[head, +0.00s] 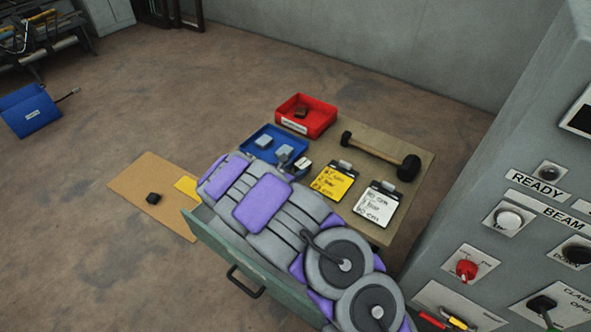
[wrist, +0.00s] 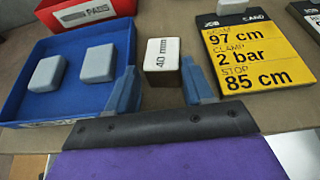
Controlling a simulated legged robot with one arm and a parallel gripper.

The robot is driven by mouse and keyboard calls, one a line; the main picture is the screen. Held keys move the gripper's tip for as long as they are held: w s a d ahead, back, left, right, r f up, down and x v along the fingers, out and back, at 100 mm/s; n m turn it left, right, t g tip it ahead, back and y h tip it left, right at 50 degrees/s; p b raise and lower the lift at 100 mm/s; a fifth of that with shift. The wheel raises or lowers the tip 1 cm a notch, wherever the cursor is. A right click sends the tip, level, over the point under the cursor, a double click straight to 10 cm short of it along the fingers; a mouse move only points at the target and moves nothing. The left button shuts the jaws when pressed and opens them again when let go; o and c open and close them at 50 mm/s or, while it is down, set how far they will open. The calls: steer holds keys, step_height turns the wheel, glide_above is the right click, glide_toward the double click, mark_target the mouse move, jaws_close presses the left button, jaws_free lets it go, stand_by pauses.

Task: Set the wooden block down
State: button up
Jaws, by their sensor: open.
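A small block with a white top marked "40 mm" (wrist: 162,54) and darker sides sits upright on the table, just right of the blue tray. My gripper (wrist: 158,80) is open, its two blue fingers on either side of the block in the wrist view, with narrow gaps visible. In the head view the block (head: 304,164) shows beside my gripper (head: 292,160), partly crowded by my arm. Whether this block is wood I cannot tell. A brown block (head: 301,112) lies in the red tray, and a dark block (head: 153,198) lies on the tan mat.
The blue tray (wrist: 22,96) holds two grey blocks (wrist: 97,63). The red tray (head: 322,121) stands behind it. A yellow card (wrist: 250,60), white card (head: 377,203) and mallet (head: 380,154) lie to the right. The tan mat (head: 140,181) is mostly clear; a grey control cabinet (head: 480,190) stands right.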

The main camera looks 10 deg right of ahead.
steer(key=p+v, duration=0.3)
steer(key=v, duration=0.9)
steer(key=s+d+r+m+g+h, duration=0.2)
steer(key=s+d+r+m+g, duration=0.2)
steer(key=d+r+m, duration=0.55)
steer(key=s+d+r+m+g+y, duration=0.1)
steer(key=s+d+r+m+g, duration=0.55)
steer(key=s+d, duration=0.6)
steer(key=s+a+r+m+g+y, duration=0.1)
steer(key=s+m+y, duration=0.15)
steer(key=s, duration=0.35)
steer(key=s+r+m+y, duration=0.2)
steer(key=s+m, duration=0.2)
steer(key=s, duration=0.2)
steer(key=s+a+r+m+y, duration=0.1)
steer(key=s+a+m+y, duration=0.3)
steer(key=s+a, duration=0.5)
steer(key=s+y, duration=0.2)
steer(key=s, duration=0.1)
steer(key=shift+s+a, duration=0.3)
steer(key=shift+a, duration=0.05)
steer(key=shift+r+m, duration=0.1)
steer(key=shift+m, duration=0.15)
